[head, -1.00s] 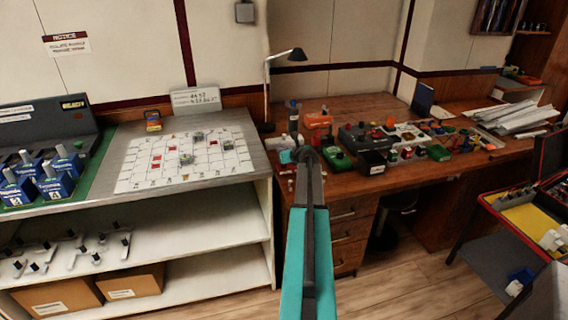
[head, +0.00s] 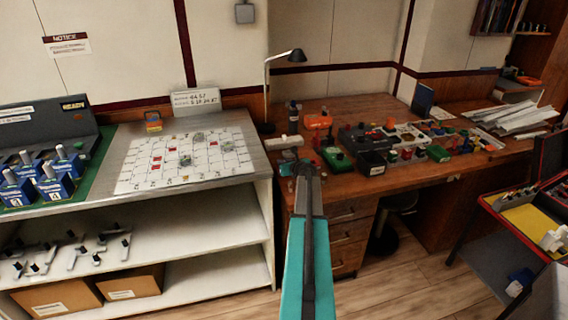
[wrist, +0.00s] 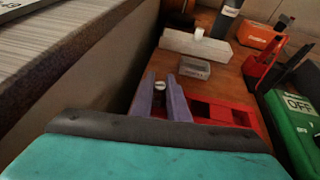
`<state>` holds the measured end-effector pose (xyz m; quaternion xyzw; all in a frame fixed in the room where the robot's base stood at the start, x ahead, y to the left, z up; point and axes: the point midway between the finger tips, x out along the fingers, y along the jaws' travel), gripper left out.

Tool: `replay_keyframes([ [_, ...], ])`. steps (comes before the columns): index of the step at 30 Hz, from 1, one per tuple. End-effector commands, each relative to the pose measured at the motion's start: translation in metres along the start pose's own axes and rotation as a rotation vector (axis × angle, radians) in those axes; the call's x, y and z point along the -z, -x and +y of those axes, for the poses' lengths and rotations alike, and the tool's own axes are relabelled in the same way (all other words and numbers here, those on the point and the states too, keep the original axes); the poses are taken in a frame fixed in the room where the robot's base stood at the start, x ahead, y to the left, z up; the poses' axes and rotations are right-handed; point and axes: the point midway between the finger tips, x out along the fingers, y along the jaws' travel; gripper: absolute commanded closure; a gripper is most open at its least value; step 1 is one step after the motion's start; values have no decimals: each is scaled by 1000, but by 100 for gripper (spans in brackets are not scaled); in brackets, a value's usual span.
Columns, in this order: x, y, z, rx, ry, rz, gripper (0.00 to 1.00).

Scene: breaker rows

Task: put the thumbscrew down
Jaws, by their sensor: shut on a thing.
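In the wrist view, my gripper (wrist: 161,88) is shut on the thumbscrew (wrist: 159,86), a small pale, silvery piece between the fingertips. The gripper is over the left part of a wooden bench, close to a red tray (wrist: 228,112) with recesses. I cannot tell whether the thumbscrew touches anything below. In the head view, my gripper (head: 306,168) is at the left end of the wooden bench (head: 345,186). The thumbscrew is too small to make out there.
A small grey box (wrist: 194,68) and a long pale block (wrist: 196,46) lie beyond the fingers. A green box marked OFF (wrist: 300,125) stands at right, an orange box (wrist: 262,38) behind. The grey shelf unit (head: 205,193) borders the bench at left.

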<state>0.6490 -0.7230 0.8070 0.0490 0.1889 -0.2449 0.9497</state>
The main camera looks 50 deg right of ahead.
Motion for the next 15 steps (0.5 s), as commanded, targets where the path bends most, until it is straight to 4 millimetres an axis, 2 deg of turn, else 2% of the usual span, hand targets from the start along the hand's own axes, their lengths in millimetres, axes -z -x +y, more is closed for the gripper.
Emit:
replay_keyframes([
  [13, 4, -2, 0, 1, 0, -1, 100],
  [14, 4, -2, 0, 1, 0, -1, 84],
  [15, 3, -1, 0, 1, 0, -1, 77],
])
